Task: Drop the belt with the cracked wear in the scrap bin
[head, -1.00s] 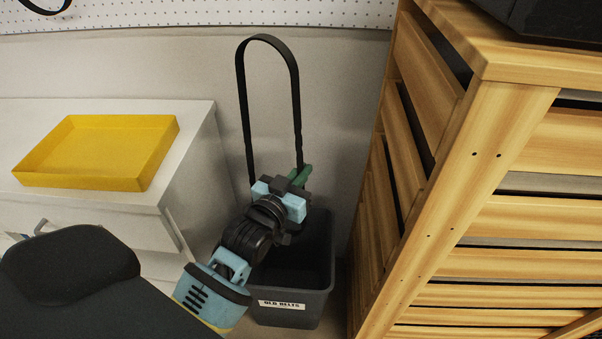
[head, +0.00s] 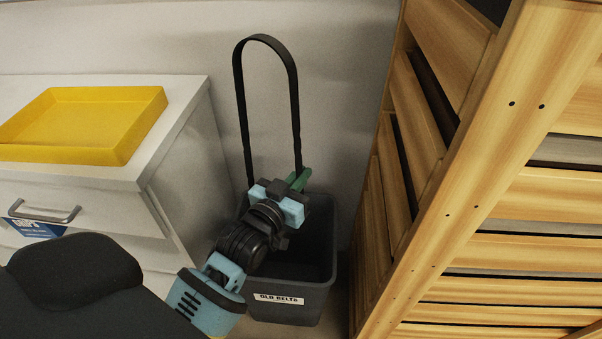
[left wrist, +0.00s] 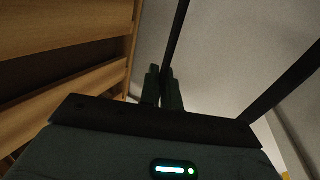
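A long black belt (head: 296,110) stands up as a tall narrow loop in the head view. My left gripper (head: 300,180) is shut on one strand near the loop's lower right end. In the left wrist view a strand of the belt (left wrist: 180,30) runs between the two fingers (left wrist: 163,88), and another strand (left wrist: 288,82) passes at the right. Cracks cannot be made out at this size. The dark grey bin (head: 288,312), labelled "OLD BELTS", stands on the floor below and behind my gripper. My arm hides part of its rim. My right gripper is not in view.
A slatted wooden unit (head: 470,190) stands close on the right of the bin. A white drawer cabinet (head: 185,140) with a yellow tray (head: 75,155) on top stands on the left. A pale wall (head: 345,60) is behind the bin.

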